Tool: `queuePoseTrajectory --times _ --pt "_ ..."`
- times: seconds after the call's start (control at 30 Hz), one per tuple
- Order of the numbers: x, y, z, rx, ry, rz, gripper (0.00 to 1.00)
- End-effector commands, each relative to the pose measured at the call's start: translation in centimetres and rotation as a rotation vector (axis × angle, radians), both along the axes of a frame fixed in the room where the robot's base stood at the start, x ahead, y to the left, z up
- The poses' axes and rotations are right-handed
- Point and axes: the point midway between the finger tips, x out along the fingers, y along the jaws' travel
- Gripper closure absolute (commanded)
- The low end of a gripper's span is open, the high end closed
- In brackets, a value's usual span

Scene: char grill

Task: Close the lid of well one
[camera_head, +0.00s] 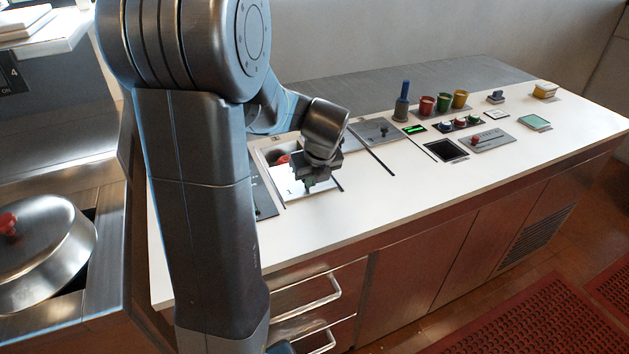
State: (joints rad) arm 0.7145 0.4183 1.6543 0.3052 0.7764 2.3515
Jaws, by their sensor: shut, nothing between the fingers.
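My gripper (311,184) is shut and empty, pointing down over the left part of the white counter. Below and beside it is a framed square well (270,152) with something red (283,159) inside and a bright panel at its front. My gripper covers part of it, and I cannot tell whether it touches anything. A grey lid (376,131) with a small dark knob lies to its right. Another grey plate (262,198) shows to its left, mostly hidden by my arm.
Further right are an open dark square well (446,150), a grey plate with a red knob (492,140), a blue bottle-like thing (402,102), coloured cups (443,102) and a green display (415,129). A large domed metal lid (40,250) stands at left. The counter's front strip is clear.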

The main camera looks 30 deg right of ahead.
Motion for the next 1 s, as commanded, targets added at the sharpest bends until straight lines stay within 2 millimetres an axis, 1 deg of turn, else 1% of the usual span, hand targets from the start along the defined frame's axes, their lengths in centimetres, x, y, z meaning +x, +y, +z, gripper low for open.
queuePoseTrajectory --times 0.03,0.1,0.4,0.5,0.6,0.7,1.0 --pt "1.3 -0.1 0.5 0.000 -0.001 0.003 1.00" --pt "2.9 -0.3 0.5 -0.001 -0.001 0.004 1.00" --pt "9.3 -1.0 0.5 0.000 -0.001 0.003 1.00" --pt "11.1 -1.2 0.4 -0.001 -0.002 0.003 1.00" --pt "12.2 -1.3 0.3 -0.002 -0.002 0.001 1.00" --pt "12.8 -1.4 0.2 -0.002 -0.002 0.001 1.00" --pt "13.0 -1.4 0.2 -0.004 -0.007 0.000 1.00"
